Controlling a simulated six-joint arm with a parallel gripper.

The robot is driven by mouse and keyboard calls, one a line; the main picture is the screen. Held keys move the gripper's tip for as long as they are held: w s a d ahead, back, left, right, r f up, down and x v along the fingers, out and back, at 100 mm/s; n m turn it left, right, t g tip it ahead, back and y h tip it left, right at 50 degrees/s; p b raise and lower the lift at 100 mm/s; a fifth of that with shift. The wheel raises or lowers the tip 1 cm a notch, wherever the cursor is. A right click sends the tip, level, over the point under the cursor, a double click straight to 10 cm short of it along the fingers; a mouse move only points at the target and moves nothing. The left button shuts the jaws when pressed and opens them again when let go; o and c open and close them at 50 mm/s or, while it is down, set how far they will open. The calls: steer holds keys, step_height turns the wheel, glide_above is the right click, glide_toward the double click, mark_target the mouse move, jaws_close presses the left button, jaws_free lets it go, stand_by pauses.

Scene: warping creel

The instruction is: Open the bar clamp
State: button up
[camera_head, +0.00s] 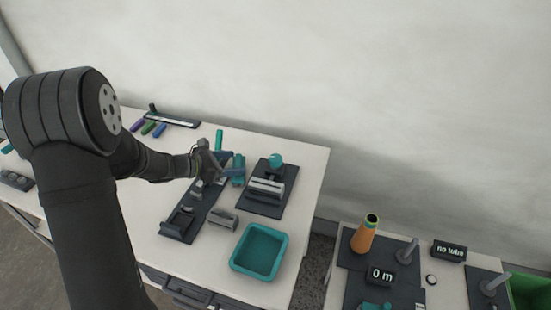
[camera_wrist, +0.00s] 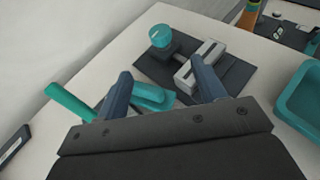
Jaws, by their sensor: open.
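My gripper (camera_head: 236,163) is open, its two blue fingers apart, over the middle of the table. In the wrist view its fingertips (camera_wrist: 160,69) spread above a flat teal piece (camera_wrist: 152,96), and nothing is held between them. A teal lever (camera_wrist: 70,102) rises left of the fingers; it also shows behind the gripper in the head view (camera_head: 219,140). Beyond the fingers, a light grey bar block (camera_wrist: 200,65) and a round teal knob (camera_wrist: 159,36) sit on a dark plate (camera_head: 284,205). I cannot tell for certain which piece is the bar clamp. My gripper partly hides the lever's fixture.
A teal tray (camera_head: 285,241) stands at the table's front right, beside a small grey block (camera_head: 224,219). A long dark plate (camera_head: 176,230) runs below my gripper. The table's back right corner is clear.

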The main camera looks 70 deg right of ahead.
mark_target(275, 159)
steer(key=x, duration=1.7)
steer(key=c, duration=1)
steer(key=shift+n+t, duration=0.3)
steer(key=shift+t, duration=0.1)
steer(key=shift+s+n+t+h, duration=0.1)
steer(key=shift+n+t+h, duration=1)
steer(key=shift+n+t, duration=0.6)
steer(key=shift+n+t+h, duration=0.4)
steer(key=shift+n+t, duration=1)
steer(key=shift+t, duration=0.2)
steer(key=shift+n+t, duration=0.4)
steer(key=shift+t, duration=0.1)
steer(key=o, duration=1)
